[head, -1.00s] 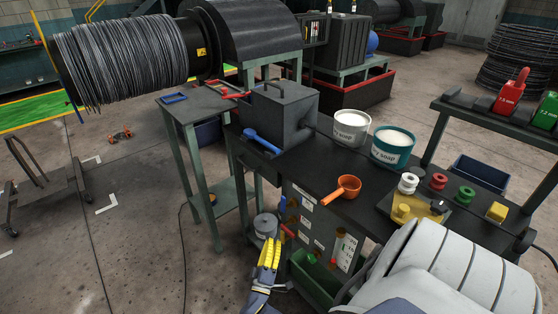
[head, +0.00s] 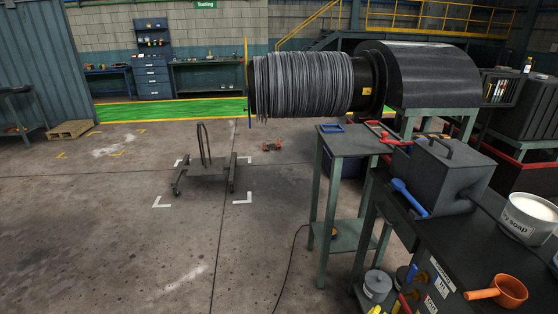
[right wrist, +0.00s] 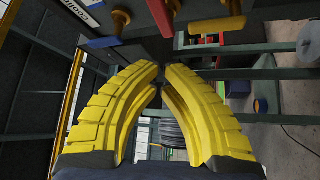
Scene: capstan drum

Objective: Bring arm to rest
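My right gripper shows in the right wrist view (right wrist: 161,76) as two yellow ribbed fingers, their tips brought together with nothing seen between them. In the head view, only a bit of yellow shows at the bottom edge, below a grey spool (head: 378,286) beside the bench; the rest of that arm is out of the picture. My left gripper is in neither current view. The capstan drum (head: 310,84), wound with grey wire, stands at the back centre, joined to a dark rounded housing (head: 428,72).
A dark bench (head: 440,240) at right bears a grey box (head: 440,176), an orange ladle (head: 508,291) and a soap tub (head: 528,216). A small green-legged table (head: 345,142) stands beside it. A wheeled cart (head: 204,172) stands on open floor at left.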

